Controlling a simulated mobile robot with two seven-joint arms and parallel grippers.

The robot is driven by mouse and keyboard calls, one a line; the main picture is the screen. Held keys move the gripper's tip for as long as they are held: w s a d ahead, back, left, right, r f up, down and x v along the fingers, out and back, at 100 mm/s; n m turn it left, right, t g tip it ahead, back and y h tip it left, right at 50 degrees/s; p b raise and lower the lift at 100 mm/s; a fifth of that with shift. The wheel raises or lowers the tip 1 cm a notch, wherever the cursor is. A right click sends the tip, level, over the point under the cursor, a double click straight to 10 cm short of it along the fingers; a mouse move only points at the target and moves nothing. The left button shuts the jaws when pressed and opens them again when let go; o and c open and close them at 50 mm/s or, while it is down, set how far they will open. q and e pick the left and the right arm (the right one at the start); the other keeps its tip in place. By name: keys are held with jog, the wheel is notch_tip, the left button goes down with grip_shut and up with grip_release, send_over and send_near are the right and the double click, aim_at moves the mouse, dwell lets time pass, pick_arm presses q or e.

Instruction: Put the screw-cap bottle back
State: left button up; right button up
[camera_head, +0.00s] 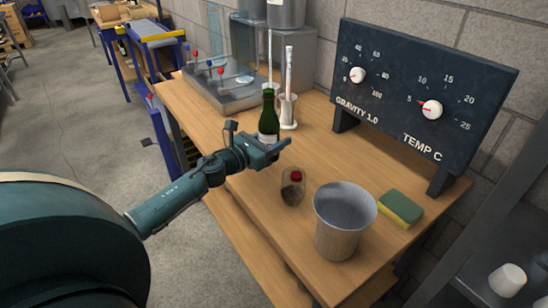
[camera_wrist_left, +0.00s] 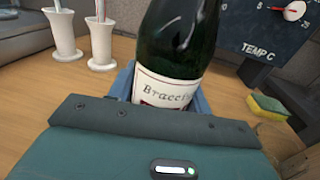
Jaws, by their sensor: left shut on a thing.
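A dark green bottle (camera_head: 268,118) with a pale label shows in the head view, at the middle of the wooden bench. My left gripper (camera_head: 272,150) is shut on this bottle, low on its body, and the bottle looks about upright. In the left wrist view the bottle (camera_wrist_left: 178,45) fills the top middle, with its label facing the camera between the blue fingers. Its top is cut off there, and its base is hidden by the gripper. I cannot tell whether the base touches the bench. My right gripper is in neither view.
White cylinders (camera_head: 288,112) are just behind the bottle. A rack with knobs (camera_head: 225,90) is back left; a dial panel (camera_head: 420,95) stands right.

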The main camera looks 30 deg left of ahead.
pick_arm(q)
jog(key=shift+f, duration=0.3)
jog(key=shift+f+b, duration=0.55)
jog(key=shift+f, duration=1.25)
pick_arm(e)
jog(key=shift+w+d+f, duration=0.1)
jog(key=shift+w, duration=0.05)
pick_arm(q)
jog(key=shift+f, duration=0.2)
jog(key=o, duration=1.3)
jog(key=shift+c, duration=0.2)
